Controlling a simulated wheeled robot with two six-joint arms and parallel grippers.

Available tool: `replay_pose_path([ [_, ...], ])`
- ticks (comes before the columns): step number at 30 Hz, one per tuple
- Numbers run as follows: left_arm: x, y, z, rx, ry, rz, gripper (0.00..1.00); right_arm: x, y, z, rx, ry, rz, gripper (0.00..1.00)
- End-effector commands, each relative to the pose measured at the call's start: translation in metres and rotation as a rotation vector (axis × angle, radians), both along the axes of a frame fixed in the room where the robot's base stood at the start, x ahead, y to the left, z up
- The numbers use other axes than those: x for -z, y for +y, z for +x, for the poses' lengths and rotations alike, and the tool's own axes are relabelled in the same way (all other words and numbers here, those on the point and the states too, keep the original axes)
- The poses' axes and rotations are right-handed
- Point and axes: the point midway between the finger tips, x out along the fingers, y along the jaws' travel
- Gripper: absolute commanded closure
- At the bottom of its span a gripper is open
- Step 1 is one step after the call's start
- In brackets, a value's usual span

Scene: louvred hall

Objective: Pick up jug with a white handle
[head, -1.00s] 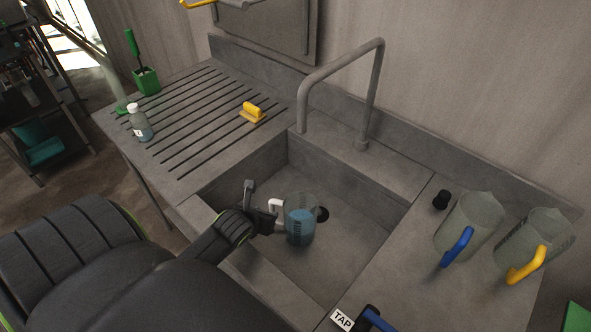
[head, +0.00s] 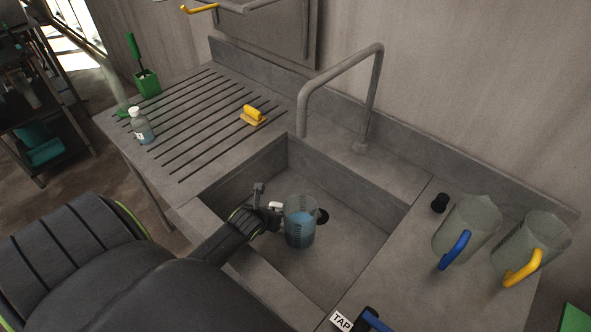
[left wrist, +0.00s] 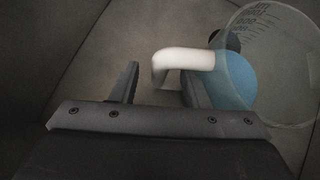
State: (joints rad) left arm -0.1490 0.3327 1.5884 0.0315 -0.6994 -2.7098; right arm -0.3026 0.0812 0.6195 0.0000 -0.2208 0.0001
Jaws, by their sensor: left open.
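The jug with a white handle (head: 300,228) stands in the sink. It is clear, with measuring marks and blue liquid in it. Its white handle (left wrist: 184,58) points left, toward my left gripper. My left gripper (head: 268,203) is inside the sink at the handle. In the left wrist view the gripper (left wrist: 158,88) is open, one finger on each side of the handle's lower part, with the right finger close to the jug's wall (left wrist: 272,60). Whether a finger touches the jug I cannot tell. My right gripper is not in view.
The sink's walls (head: 345,180) surround the jug, and a tall tap (head: 340,70) arches behind. Jugs with a blue handle (head: 468,228) and a yellow handle (head: 532,245) stand on the right counter.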

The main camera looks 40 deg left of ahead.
Motion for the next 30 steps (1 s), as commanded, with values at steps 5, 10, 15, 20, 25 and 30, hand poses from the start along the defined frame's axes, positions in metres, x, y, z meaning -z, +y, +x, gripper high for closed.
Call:
replay_pose_path([
  [5,0.0004,0.0000,0.0000,0.000,0.000,0.000,0.58,0.0000,-0.0006,0.0014,-0.001,-0.002,-0.001,0.57],
  [10,0.0003,0.0001,-0.0002,0.000,0.001,0.000,0.77,0.0000,-0.0005,0.0017,-0.001,-0.002,0.000,0.57],
  [15,0.0003,0.0000,-0.0003,0.000,0.001,0.000,0.99,-0.0001,-0.0004,0.0023,-0.001,-0.004,0.000,0.57],
  [20,0.0003,0.0001,-0.0003,0.000,0.001,0.000,1.00,-0.0001,-0.0003,0.0026,-0.001,-0.004,0.000,0.57],
  [25,-0.0015,-0.0003,0.0011,0.001,-0.004,-0.001,1.00,-0.0003,-0.0002,0.0028,-0.001,-0.004,0.000,0.57],
  [30,-0.0022,-0.0002,0.0010,0.001,-0.004,-0.001,1.00,-0.0002,-0.0001,0.0029,-0.001,-0.005,0.000,0.57],
])
